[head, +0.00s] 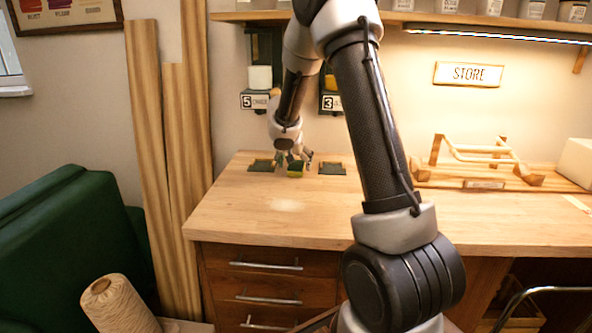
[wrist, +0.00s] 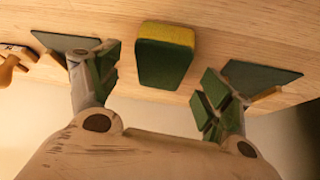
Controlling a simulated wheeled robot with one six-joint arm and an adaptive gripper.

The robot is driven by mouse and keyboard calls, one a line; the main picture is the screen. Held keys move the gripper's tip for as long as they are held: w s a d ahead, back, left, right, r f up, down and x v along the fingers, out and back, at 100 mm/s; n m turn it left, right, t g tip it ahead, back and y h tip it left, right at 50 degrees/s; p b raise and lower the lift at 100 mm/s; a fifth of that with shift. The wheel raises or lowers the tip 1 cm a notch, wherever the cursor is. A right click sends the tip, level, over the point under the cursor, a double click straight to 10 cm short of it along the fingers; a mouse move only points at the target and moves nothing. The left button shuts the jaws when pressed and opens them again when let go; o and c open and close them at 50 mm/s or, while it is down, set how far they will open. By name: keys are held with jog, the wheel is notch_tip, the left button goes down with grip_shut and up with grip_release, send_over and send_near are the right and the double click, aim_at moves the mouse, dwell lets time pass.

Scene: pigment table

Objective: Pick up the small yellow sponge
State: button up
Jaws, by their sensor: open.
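The small sponge (wrist: 166,55) lies on the wooden table, yellow on one side with a dark green layer on the other. In the wrist view it sits between and a little beyond my two fingers, with clear space on both sides. In the head view the sponge (head: 295,170) shows small near the table's back edge, just below my fingers. My gripper (wrist: 162,95) is open and empty, with green pads on its fingers. In the head view my gripper (head: 293,157) is low over the table, partly hidden by my wrist.
Dark flat plates lie on both sides of the sponge, left (head: 262,165) and right (head: 333,169). A wooden-handled tool (wrist: 12,62) lies at left in the wrist view. A wooden rack (head: 478,160) stands farther right. The table front (head: 285,215) is clear.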

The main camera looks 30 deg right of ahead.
aim_at(296, 167)
jog(key=shift+w+d+f, duration=0.25)
jog(key=shift+f, duration=0.3)
jog(key=c, duration=0.9)
jog(key=shift+r, duration=0.1)
jog(key=r, duration=0.4)
jog(key=s+r, duration=0.1)
jog(key=r, duration=0.2)
jog(key=shift+a, duration=0.35)
jog(key=s+a, duration=0.3)
jog(key=s, duration=0.2)
jog(key=s+a, duration=0.4)
jog(key=s, duration=0.1)
jog(key=s+a, duration=0.3)
jog(key=s, duration=0.2)
jog(key=shift+s+a, duration=0.25)
jog(key=shift+s, duration=0.1)
